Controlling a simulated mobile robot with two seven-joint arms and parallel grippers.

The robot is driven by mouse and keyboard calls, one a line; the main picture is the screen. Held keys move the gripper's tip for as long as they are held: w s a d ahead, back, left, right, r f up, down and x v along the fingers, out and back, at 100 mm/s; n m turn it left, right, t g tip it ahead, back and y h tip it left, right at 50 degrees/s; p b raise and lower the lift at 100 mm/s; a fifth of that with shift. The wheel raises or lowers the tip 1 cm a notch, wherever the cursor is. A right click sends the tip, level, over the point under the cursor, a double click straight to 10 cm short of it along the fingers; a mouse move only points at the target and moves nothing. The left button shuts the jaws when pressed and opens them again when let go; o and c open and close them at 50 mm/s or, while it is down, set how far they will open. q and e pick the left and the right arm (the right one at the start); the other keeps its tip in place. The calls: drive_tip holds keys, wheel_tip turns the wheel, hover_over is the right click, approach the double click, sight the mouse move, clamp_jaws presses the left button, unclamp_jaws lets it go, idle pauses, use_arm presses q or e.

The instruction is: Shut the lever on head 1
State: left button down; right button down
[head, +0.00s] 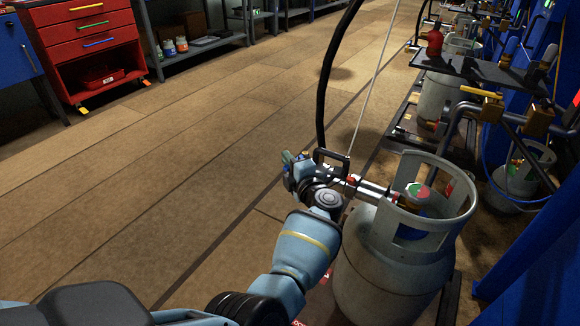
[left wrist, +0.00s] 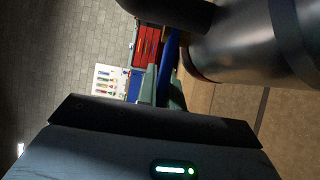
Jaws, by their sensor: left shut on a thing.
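A filling head (head: 372,187) with a black loop handle (head: 331,157) sits against the valve (head: 418,194) inside the collar of a grey gas cylinder (head: 392,262). A thick black hose (head: 326,85) rises from it. My left gripper (head: 306,178) is at the hose end of the head, shut on part of it. The arm covers the grip, so I cannot tell the lever's angle. In the left wrist view the gripper body fills the bottom, and a large dark cylindrical part (left wrist: 245,40) covers the top right. My right gripper is not in view.
More grey cylinders (head: 437,95) and blue frames stand along the right, with a dark shelf (head: 480,72) carrying a red bottle (head: 434,42). A red drawer cabinet (head: 90,45) stands at the back left. The floor (head: 190,150) left of the cylinder is clear.

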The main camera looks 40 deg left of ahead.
use_arm(q)
drive_tip(key=shift+d+f+n+g+b, duration=0.1)
drive_tip(key=shift+n+g+b, duration=0.2)
drive_tip(key=shift+n+g, duration=0.1)
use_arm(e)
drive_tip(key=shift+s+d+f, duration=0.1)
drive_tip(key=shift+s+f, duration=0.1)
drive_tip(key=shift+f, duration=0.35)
use_arm(q)
drive_tip(key=shift+s, duration=0.1)
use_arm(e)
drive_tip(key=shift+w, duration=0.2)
use_arm(q)
drive_tip(key=c, duration=1.5)
unclamp_jaws()
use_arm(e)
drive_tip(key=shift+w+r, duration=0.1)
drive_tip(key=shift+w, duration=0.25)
